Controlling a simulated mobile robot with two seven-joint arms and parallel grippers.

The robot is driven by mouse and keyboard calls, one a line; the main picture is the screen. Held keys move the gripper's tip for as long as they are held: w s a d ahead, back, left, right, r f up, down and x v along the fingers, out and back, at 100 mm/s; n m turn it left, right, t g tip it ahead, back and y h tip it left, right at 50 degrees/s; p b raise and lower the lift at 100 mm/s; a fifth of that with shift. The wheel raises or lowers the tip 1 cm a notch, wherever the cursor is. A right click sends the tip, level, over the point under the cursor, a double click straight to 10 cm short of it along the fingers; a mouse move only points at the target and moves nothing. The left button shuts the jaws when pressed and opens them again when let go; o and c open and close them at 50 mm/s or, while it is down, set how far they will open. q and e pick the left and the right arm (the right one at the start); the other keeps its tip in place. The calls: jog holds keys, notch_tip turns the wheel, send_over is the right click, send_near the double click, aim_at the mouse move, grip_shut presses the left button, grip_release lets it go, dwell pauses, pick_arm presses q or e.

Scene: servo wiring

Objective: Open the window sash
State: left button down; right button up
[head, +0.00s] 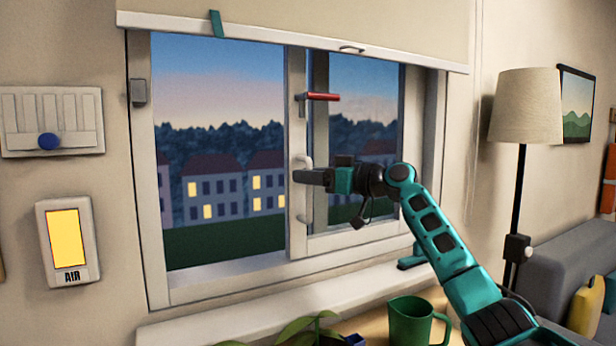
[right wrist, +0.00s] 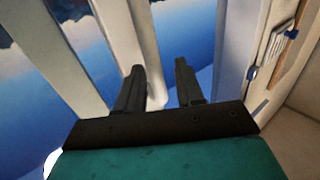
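The window sash (head: 295,110) is a white frame with glass, and its upright stile stands near the middle of the window. A red lever (head: 322,97) sticks out to the right high on the stile. A white pull handle (head: 304,160) sits below it, its middle hidden by my gripper. My right gripper (head: 299,177) reaches in from the right, with its fingertips at the handle. In the right wrist view its fingers (right wrist: 158,88) stand apart, with a white upright piece seen between them. I cannot tell whether they touch the handle. My left gripper is not in view.
A blind (head: 300,28) hangs across the window top. A green mug (head: 410,322) and a plant (head: 300,328) stand below the sill. A panel marked AIR (head: 68,242) and a slider panel (head: 52,120) are on the left wall. A floor lamp (head: 525,105) stands right.

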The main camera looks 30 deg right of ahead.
jog(key=b+v, duration=0.2)
jog(key=v, duration=1)
jog(key=shift+s+b, duration=0.15)
jog(key=shift+b, duration=0.15)
jog(key=shift+d, duration=0.1)
